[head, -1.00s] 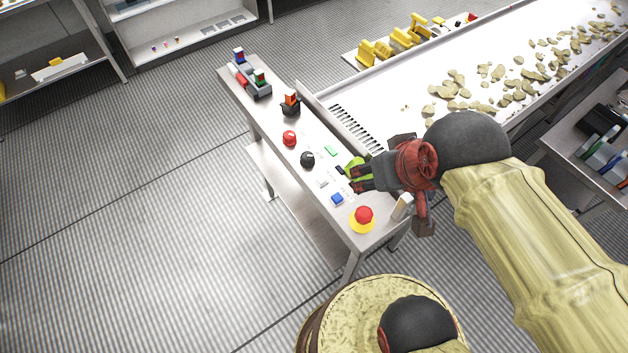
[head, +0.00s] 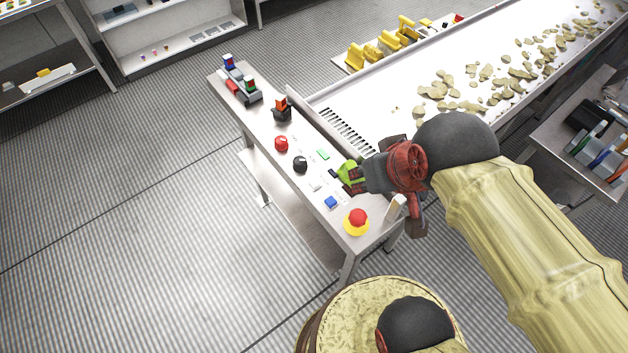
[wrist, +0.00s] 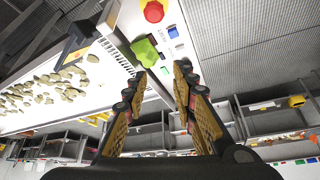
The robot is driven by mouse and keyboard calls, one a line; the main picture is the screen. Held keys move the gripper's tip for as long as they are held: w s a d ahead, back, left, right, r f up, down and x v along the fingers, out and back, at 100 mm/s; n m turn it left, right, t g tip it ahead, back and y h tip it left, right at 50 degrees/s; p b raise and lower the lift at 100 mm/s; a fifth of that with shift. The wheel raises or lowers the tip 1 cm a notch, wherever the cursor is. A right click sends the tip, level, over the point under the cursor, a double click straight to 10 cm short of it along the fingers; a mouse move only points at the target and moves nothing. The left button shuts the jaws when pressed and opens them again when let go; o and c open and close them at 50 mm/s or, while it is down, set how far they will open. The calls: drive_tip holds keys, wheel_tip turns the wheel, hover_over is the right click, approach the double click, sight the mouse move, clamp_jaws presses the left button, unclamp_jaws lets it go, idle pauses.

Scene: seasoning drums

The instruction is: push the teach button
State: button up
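The control panel (head: 262,128) is a narrow pale table top with several buttons. My gripper (wrist: 161,72) is over the panel's right side, fingers apart and empty. A green button (wrist: 166,71) shows between the fingertips. Contact cannot be told.
A red-and-yellow stop button (head: 357,218) stands near the front. A black knob (head: 300,164), red knob (head: 281,143) and switches (head: 282,108) are farther back. A conveyor (head: 385,95) with chips lies right of the panel. The floor to the left is clear.

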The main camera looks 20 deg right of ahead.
drive_tip(key=c, duration=0.6)
clamp_jaws()
idle(0.8)
